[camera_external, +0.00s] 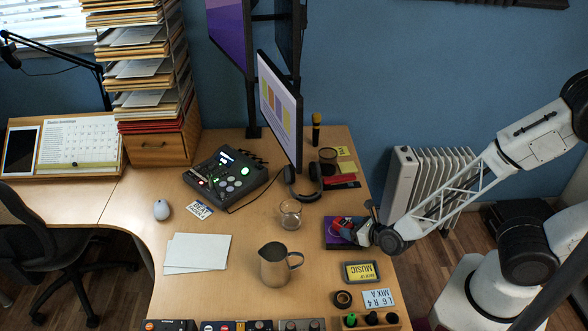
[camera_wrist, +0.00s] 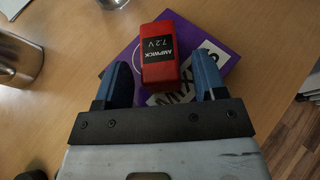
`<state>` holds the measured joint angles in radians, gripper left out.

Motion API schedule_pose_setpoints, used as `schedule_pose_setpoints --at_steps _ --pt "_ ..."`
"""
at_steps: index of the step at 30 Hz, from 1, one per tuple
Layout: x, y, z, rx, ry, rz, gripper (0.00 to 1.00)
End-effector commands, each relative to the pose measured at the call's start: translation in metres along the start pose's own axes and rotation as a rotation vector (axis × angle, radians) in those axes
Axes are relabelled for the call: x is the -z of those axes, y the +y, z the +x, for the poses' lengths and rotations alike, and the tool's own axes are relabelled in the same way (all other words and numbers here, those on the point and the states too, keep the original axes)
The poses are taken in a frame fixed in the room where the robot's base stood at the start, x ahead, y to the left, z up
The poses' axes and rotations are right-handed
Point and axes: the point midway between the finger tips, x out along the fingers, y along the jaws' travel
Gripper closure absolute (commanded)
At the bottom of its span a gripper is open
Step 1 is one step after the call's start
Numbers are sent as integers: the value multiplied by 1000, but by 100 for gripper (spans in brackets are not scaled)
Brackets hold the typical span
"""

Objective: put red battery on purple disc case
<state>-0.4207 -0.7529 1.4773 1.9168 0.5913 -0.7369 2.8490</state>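The red battery (camera_wrist: 158,68), with a black label reading AMPWICK 7.2V, lies over the purple disc case (camera_wrist: 127,57) and appears to rest on it. In the external view the battery (camera_external: 340,223) is a small red patch on the purple case (camera_external: 331,238), near the desk's right edge. My gripper (camera_wrist: 160,62) is open, with its blue fingers on either side of the battery. A gap shows between each finger and the battery. My gripper (camera_external: 366,230) partly hides the case in the external view.
A metal pitcher (camera_external: 273,267) and a glass (camera_external: 290,214) stand left of the case. Headphones (camera_external: 302,187) and a monitor (camera_external: 280,105) are behind. The desk's right edge is close.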

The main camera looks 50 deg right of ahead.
Motion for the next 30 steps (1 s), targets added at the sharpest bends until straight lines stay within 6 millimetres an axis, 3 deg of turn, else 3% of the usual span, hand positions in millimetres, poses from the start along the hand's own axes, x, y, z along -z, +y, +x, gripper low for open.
schedule_pose_setpoints --at_steps 17,30 --pt "-3 0 -10 0 -1 1 34" --pt "-4 1 -66 -3 -2 0 34"
